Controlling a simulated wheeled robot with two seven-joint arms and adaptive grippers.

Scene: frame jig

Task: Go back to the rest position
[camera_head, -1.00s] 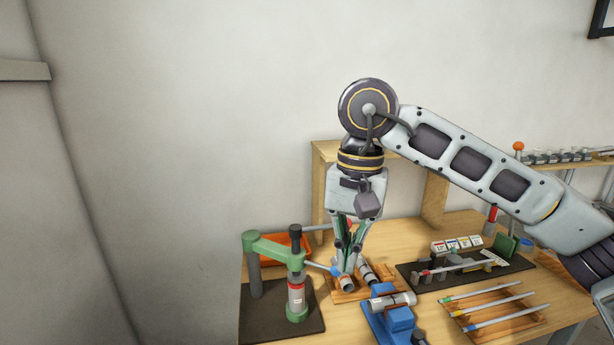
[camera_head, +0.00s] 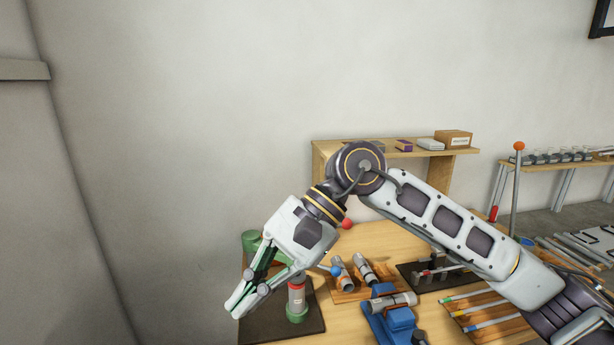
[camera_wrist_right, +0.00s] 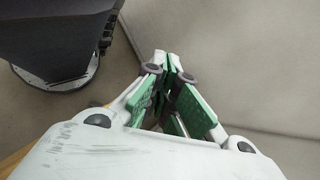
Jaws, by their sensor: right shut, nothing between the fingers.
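My right gripper (camera_head: 236,308) is shut and empty. In the head view it points down and to the left, in front of the green press at the table's left end, and hides much of it. In the right wrist view the shut green-padded fingers (camera_wrist_right: 170,75) have only floor and wall beyond them. My left gripper is in neither view.
The green press (camera_head: 297,304) stands on a dark mat (camera_head: 270,325). A wooden tray with grey cylinders (camera_head: 340,272), a blue fixture (camera_head: 391,318) and a rack of rods (camera_head: 480,312) lie to its right. A shelf (camera_head: 330,150) stands behind.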

